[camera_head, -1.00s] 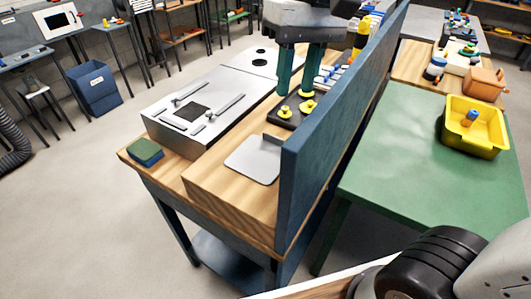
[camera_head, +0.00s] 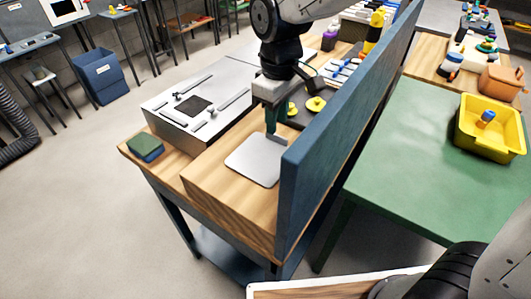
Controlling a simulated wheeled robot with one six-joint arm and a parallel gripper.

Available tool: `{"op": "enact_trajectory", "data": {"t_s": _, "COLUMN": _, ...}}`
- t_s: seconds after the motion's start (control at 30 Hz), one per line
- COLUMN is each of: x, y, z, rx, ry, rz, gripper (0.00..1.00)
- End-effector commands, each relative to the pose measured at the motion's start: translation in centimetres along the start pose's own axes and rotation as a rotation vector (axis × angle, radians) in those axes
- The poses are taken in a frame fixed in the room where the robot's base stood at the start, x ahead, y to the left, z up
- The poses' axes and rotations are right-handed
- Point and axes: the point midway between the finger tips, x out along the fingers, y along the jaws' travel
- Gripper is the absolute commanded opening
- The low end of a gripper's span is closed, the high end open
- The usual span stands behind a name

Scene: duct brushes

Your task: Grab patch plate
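The patch plate (camera_head: 252,164) is a flat light-grey plate with rounded corners and a short upright flange at its far right edge. It lies on the raised wooden block of the workbench, left of the blue upright panel. My gripper (camera_head: 274,131) points down, with its teal fingers at the flange's upper left end. The fingers show nearly edge-on and overlap in this view. I cannot tell whether they touch the flange or how wide they are apart.
The blue panel (camera_head: 338,112) rises close on the right of the plate. A silver box (camera_head: 193,101) with rails stands left. Yellow-knobbed parts (camera_head: 316,104) sit behind the gripper. A green-and-blue block (camera_head: 145,147) lies at the bench's left corner. A yellow bin (camera_head: 492,149) stands on the green table.

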Motion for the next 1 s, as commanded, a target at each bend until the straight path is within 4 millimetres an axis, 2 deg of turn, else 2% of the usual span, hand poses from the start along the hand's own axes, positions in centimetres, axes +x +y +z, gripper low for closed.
{"op": "enact_trajectory", "data": {"t_s": 0.1, "x": 2.0, "y": 0.2, "z": 0.0, "rx": 0.001, "ry": -0.005, "rz": -0.003, "gripper": 0.32}}
{"op": "enact_trajectory", "data": {"t_s": 0.23, "x": 3.6, "y": 0.2, "z": -0.1, "rx": 0.002, "ry": -0.003, "rz": -0.002, "gripper": 0.32}}
{"op": "enact_trajectory", "data": {"t_s": 0.53, "x": 4.2, "y": 0.3, "z": -0.1, "rx": 0.003, "ry": -0.001, "rz": -0.001, "gripper": 0.32}}
{"op": "enact_trajectory", "data": {"t_s": 0.57, "x": 4.2, "y": 0.3, "z": -0.1, "rx": 0.003, "ry": -0.001, "rz": -0.001, "gripper": 0.29}}
{"op": "enact_trajectory", "data": {"t_s": 0.67, "x": 4.2, "y": 0.3, "z": -0.1, "rx": 0.003, "ry": -0.001, "rz": -0.001, "gripper": 0.01}}
{"op": "enact_trajectory", "data": {"t_s": 1.0, "x": 4.1, "y": 0.3, "z": -0.1, "rx": 0.003, "ry": 0.000, "rz": -0.001, "gripper": 0.00}}
